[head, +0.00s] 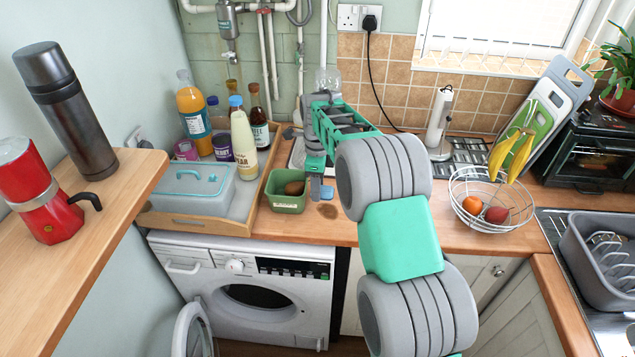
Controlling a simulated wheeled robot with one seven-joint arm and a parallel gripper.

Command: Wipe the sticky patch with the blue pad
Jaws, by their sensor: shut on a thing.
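My gripper (319,189) points down at the wooden counter in front of the window wall, with my green and grey arm reaching over from the right. It is shut on the small blue pad (327,194), which is low at the counter surface. The sticky patch (328,212) is a brownish stain on the counter, just in front of the pad. The pad looks very close to the patch; I cannot tell if it touches the counter. My arm hides part of the counter to the right.
A green tub (288,204) with a brown item stands close left of my gripper. A wooden tray (192,223) holds bottles and a lidded box. A wire fruit basket (490,205) stands to the right. The counter front edge is near, above the washing machine (245,290).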

